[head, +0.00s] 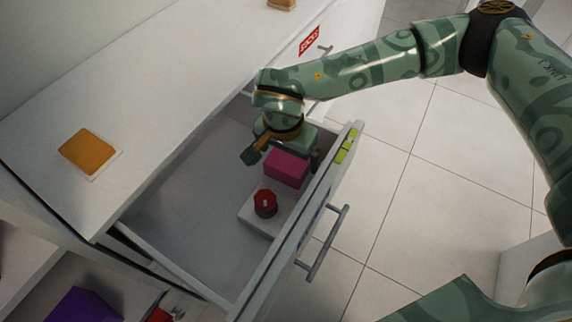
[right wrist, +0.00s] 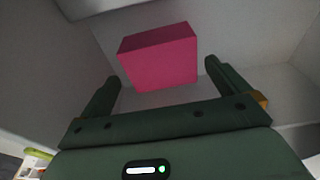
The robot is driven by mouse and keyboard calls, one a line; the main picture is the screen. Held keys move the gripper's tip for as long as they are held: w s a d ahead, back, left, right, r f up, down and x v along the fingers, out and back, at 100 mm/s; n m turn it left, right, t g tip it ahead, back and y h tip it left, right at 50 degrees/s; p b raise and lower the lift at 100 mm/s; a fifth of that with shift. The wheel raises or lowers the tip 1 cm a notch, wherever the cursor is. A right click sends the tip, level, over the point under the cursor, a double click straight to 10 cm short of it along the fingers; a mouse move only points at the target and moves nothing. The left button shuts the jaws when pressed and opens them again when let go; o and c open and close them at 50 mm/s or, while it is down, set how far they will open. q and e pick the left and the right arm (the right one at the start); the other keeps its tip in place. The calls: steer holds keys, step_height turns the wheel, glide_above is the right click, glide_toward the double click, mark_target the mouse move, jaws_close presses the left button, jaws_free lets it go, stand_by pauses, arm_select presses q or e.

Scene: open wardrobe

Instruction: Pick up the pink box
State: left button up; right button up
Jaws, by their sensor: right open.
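The pink box (head: 287,169) sits inside the open drawer (head: 180,218), near its front panel, in the head view. My right gripper (head: 282,157) reaches down into the drawer from above, right at the box. In the right wrist view the pink box (right wrist: 160,56) lies ahead of and between the two spread fingers of my right gripper (right wrist: 162,82). The fingers are open and no contact with the box shows. Part of the box is hidden behind the gripper in the head view. My left gripper is in neither view.
A red knob-like object (head: 265,203) on a white block (head: 258,222) sits beside the box in the drawer. The drawer front has a bar handle (head: 323,243). An orange block (head: 87,151) lies on the white top. A purple box (head: 80,305) is at lower left.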

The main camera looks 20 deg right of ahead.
mark_target(288, 159)
step_height(288, 159, down, 3)
steer(key=shift+w+r+b, duration=0.1)
steer(key=shift+r+b, duration=0.05)
steer(key=shift+b, duration=0.15)
steer(key=shift+w+f, duration=0.15)
steer(key=shift+f, duration=0.15)
steer(key=shift+d, duration=0.1)
steer(key=shift+r, duration=0.15)
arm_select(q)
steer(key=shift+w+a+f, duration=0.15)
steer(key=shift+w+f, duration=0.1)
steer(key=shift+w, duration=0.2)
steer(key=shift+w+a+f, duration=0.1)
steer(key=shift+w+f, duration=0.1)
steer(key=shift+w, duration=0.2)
arm_select(e)
steer(key=c, duration=0.9)
steer(key=shift+c, duration=0.2)
